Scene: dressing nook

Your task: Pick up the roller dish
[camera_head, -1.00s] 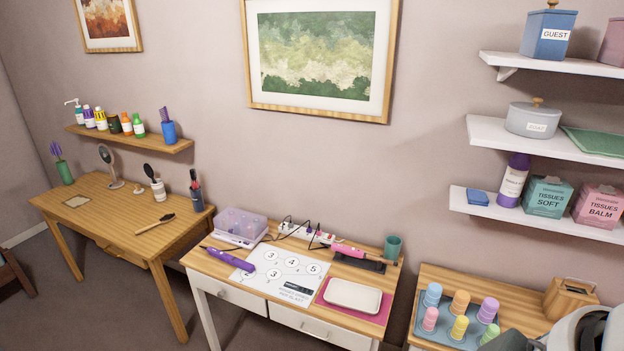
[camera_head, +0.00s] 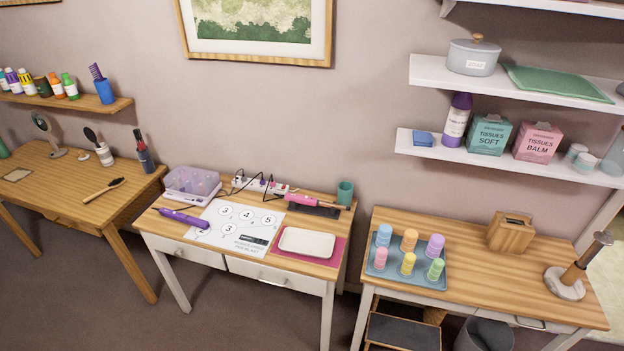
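A shallow cream dish (camera_head: 307,242), empty, lies on a pink mat (camera_head: 331,257) at the front right of the middle table. A blue-grey tray (camera_head: 397,275) on the right table holds several pastel hair rollers (camera_head: 409,263) standing upright. Which of the two is called the roller dish is not labelled. Both rest on their tables with nothing of mine touching them. Neither of my grippers is in view.
A wooden box (camera_head: 510,232) and a stand (camera_head: 577,270) share the right table, with bare wood between.

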